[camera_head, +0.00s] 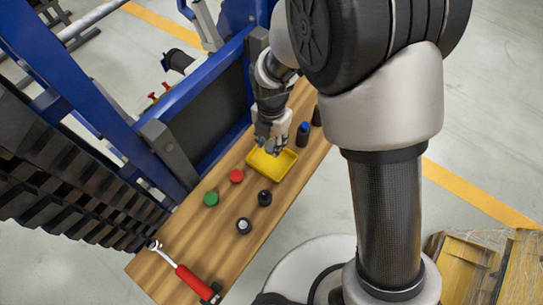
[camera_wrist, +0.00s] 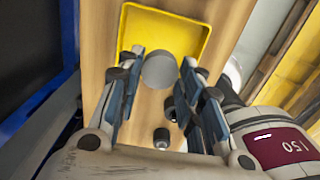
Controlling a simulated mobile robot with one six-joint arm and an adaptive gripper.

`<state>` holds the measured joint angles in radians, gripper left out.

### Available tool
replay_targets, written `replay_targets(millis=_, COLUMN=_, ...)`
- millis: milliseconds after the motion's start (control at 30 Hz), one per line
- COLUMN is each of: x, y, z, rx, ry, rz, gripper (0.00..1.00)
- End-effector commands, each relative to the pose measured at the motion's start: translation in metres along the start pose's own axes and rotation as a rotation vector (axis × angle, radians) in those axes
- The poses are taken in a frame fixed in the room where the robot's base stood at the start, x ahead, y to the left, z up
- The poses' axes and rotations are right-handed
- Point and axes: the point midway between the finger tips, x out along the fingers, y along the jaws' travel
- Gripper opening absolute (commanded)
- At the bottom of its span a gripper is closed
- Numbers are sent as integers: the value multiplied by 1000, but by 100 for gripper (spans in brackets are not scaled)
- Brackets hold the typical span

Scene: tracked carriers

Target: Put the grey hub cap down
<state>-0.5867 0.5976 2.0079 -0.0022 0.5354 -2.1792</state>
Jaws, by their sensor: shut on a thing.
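My gripper (camera_head: 270,146) is shut on the grey hub cap, a round grey disc that shows between the fingertips in the wrist view (camera_wrist: 160,70). The fingers point down over the yellow tray (camera_head: 272,175) on the wooden bench. In the wrist view the hub cap overlaps the near edge of the tray (camera_wrist: 165,28). The visible tray floor looks empty. I cannot tell whether the cap touches the tray.
A red-handled wrench (camera_head: 185,279) lies at the near end. A blue frame (camera_head: 128,132) borders the left.

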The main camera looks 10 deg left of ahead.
Motion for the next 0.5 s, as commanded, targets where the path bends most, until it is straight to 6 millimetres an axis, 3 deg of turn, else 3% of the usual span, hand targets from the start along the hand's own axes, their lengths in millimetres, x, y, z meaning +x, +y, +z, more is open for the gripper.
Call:
replay_targets(millis=33, x=15, y=0, z=0, rx=0, ry=1, rz=-2, gripper=11)
replay_targets(millis=100, x=26, y=0, z=0, rx=0, ry=1, rz=-2, gripper=11)
replay_targets(millis=367, x=44, y=0, z=0, rx=0, ry=0, rz=0, gripper=11)
replay_targets(millis=500, x=66, y=0, z=0, rx=0, ry=1, rz=-2, gripper=11)
